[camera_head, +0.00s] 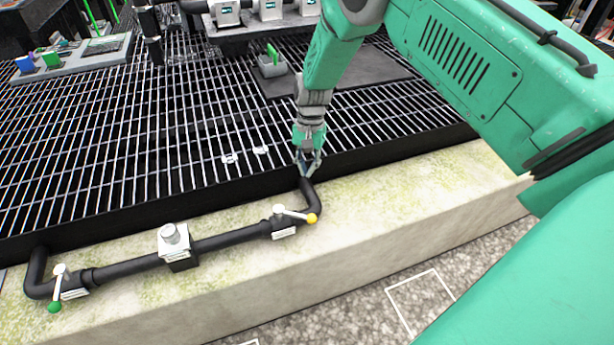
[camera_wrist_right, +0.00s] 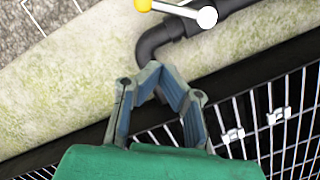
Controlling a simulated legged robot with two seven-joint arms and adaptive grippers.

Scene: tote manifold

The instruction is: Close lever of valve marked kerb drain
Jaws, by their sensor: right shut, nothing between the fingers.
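In the head view a black pipe (camera_head: 135,267) runs along the pale stone kerb. A valve at its right end has a white lever (camera_head: 296,213) with a yellow knob, pointing right, roughly along the pipe. A valve at its left end has a lever (camera_head: 57,290) with a green knob, pointing toward the front, across the pipe. Their white labels are too small to read. My right gripper (camera_head: 309,172) is shut and empty, just behind the yellow-knobbed lever, above the pipe's bend. In the wrist view its fingertips (camera_wrist_right: 156,72) are near the bend, apart from the yellow-knobbed lever (camera_wrist_right: 182,10).
A box-shaped fitting (camera_head: 180,262) with a round top sits mid-pipe. A dark metal grating (camera_head: 110,150) lies behind the kerb (camera_head: 400,215). A small grey container (camera_head: 272,67) stands on a dark plate at the back. The kerb right of the pipe is clear.

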